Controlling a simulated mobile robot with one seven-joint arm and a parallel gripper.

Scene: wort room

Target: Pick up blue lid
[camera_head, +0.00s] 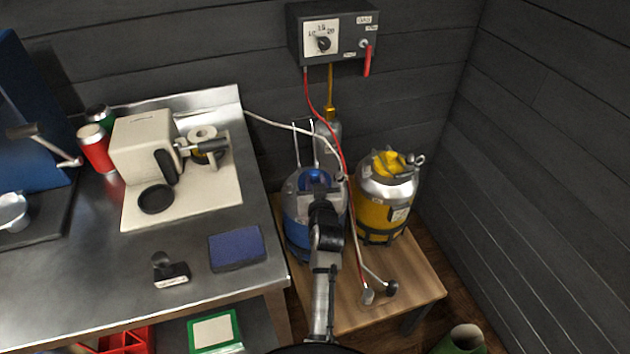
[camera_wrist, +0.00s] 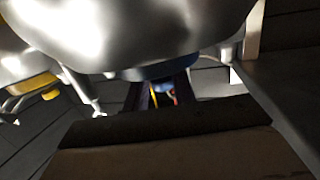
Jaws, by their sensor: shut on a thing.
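The blue lid (camera_head: 315,176) shows at the top of the silver-and-blue keg (camera_head: 299,214) on the low wooden stand. My gripper (camera_head: 318,192) reaches it from the front and is shut on it; my dark wrist covers the lid's near side and part of the keg. In the wrist view, the lid's blue edge (camera_wrist: 160,71) lies between the dark fingers, close under the keg's large silver dome (camera_wrist: 140,30). I cannot tell whether the lid is clear of the keg.
A yellow keg (camera_head: 374,219) stands close on the right, with a red hose (camera_head: 331,130) and a white hose between. A grey control box (camera_head: 332,36) hangs on the wall above. The steel counter (camera_head: 200,230) with a cream machine (camera_head: 143,145) and a blue pad (camera_head: 237,248) is left.

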